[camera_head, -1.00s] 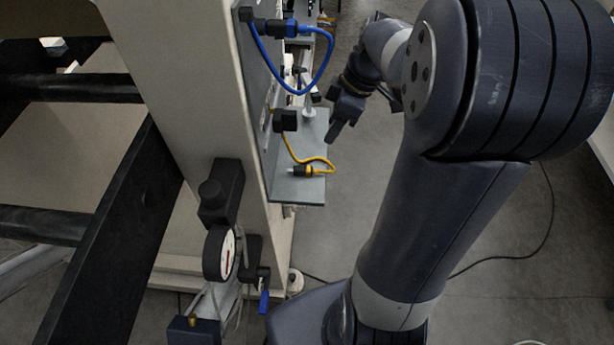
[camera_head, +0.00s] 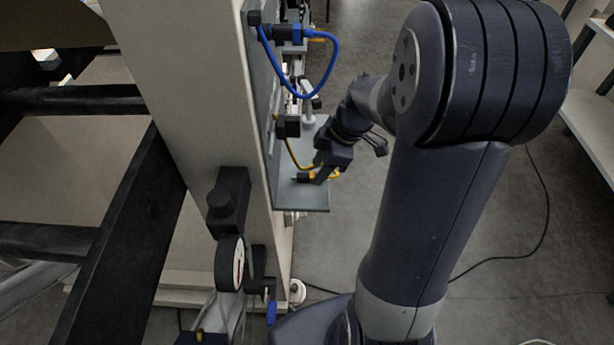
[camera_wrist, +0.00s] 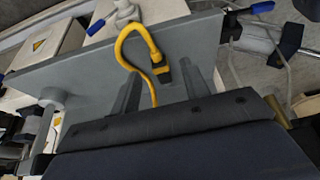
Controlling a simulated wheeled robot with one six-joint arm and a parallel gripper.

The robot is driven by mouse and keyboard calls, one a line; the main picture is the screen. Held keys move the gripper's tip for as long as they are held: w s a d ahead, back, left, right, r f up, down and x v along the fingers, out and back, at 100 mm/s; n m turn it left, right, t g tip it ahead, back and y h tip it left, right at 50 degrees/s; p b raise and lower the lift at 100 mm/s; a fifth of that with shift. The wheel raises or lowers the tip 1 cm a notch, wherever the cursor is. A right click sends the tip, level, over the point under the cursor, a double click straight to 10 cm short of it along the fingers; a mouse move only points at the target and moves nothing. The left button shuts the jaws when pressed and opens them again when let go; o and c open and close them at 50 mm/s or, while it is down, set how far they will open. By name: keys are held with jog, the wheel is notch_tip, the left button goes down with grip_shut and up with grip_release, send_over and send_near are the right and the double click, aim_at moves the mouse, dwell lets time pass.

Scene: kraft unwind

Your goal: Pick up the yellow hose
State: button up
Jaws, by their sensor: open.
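The yellow hose (camera_head: 290,153) hangs from a dark fitting on the machine's side panel, and its loose end lies over the grey shelf (camera_head: 302,199). My gripper (camera_head: 318,176) is at the shelf, in front of part of the hose. In the wrist view the yellow hose (camera_wrist: 130,41) makes a bend, with a black and yellow connector (camera_wrist: 161,72) at its end. My gripper (camera_wrist: 162,88) is open there. Its two fingers stand on either side of the hose and connector, with nothing clamped. I cannot tell whether a finger touches the hose.
A blue hose (camera_head: 333,72) loops out from the panel above the shelf. A round gauge (camera_head: 229,264) and a black knob (camera_head: 227,199) are on the machine at the near side. Open floor (camera_head: 345,245) lies right of the shelf. A blue-handled valve (camera_wrist: 262,8) shows in the wrist view.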

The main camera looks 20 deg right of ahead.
jog(key=shift+x, duration=1.1)
grip_shut()
